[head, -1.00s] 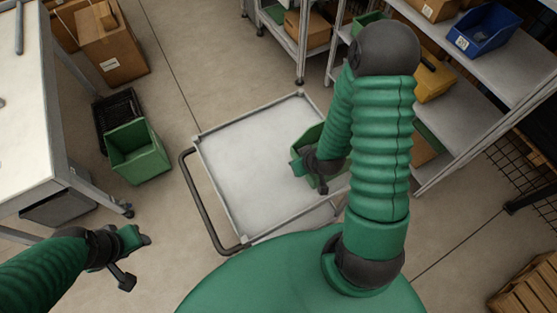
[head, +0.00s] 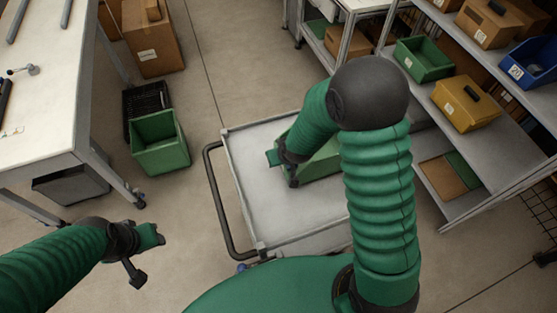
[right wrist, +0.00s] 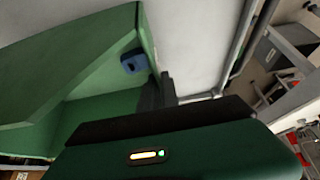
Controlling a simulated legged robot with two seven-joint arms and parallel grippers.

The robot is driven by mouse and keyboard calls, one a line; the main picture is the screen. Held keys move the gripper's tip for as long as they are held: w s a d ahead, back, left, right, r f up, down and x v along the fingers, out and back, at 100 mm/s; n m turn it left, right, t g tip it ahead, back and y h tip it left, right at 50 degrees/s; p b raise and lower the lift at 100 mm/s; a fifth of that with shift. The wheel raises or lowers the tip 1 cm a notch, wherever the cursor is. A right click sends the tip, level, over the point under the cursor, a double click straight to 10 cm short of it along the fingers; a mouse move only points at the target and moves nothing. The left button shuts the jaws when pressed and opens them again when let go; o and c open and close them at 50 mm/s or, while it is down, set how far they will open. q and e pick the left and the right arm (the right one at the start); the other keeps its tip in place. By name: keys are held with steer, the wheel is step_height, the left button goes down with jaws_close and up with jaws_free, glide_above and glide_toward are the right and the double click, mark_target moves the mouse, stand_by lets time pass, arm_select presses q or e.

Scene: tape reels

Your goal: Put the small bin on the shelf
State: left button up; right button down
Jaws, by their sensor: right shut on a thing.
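A small green bin (head: 325,163) is at the right part of the white-topped cart (head: 262,205), partly hidden behind my right arm. I cannot tell whether it rests on the cart or is just above it. My right gripper (head: 284,166) is shut on the bin's near left wall. In the right wrist view the bin (right wrist: 95,105) fills the left side, and the dark fingers (right wrist: 160,90) are at its wall. The grey shelf (head: 478,190) stands at the right. My left gripper (head: 150,238) hangs over the floor at lower left, empty; its jaw opening is unclear.
The shelf holds another green bin (head: 425,60), a yellow bin (head: 466,103), a blue bin (head: 530,60) and cardboard boxes (head: 488,24). A green bin (head: 160,143) and black crate (head: 146,103) stand on the floor beside the white table (head: 50,120). Floor is clear between table and cart.

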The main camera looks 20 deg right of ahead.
steer(key=shift+w, duration=0.2)
steer(key=shift+w+d+f, duration=0.15)
steer(key=shift+d+f, duration=0.1)
steer(key=shift+f, duration=0.05)
steer(key=f+b, duration=0.1)
steer(key=f, duration=0.1)
steer(key=d+f+b, duration=0.1)
steer(key=b, duration=0.1)
steer(key=shift+d+f, duration=0.2)
steer(key=shift+f, duration=0.2)
steer(key=shift+a+r, duration=0.3)
steer(key=shift+a, duration=0.45)
steer(key=shift+a+f, duration=0.15)
steer(key=c, duration=1.9)
jaws_free()
steer(key=shift+o, duration=1.3)
steer(key=shift+d, duration=0.2)
steer(key=shift+o, duration=0.2)
steer(key=shift+d, duration=0.4)
arm_select(q)
steer(key=d+f, duration=0.2)
steer(key=shift+s+f, duration=0.1)
steer(key=shift+f, duration=0.3)
steer(key=shift+a, duration=0.1)
arm_select(e)
steer(key=shift+a, duration=0.15)
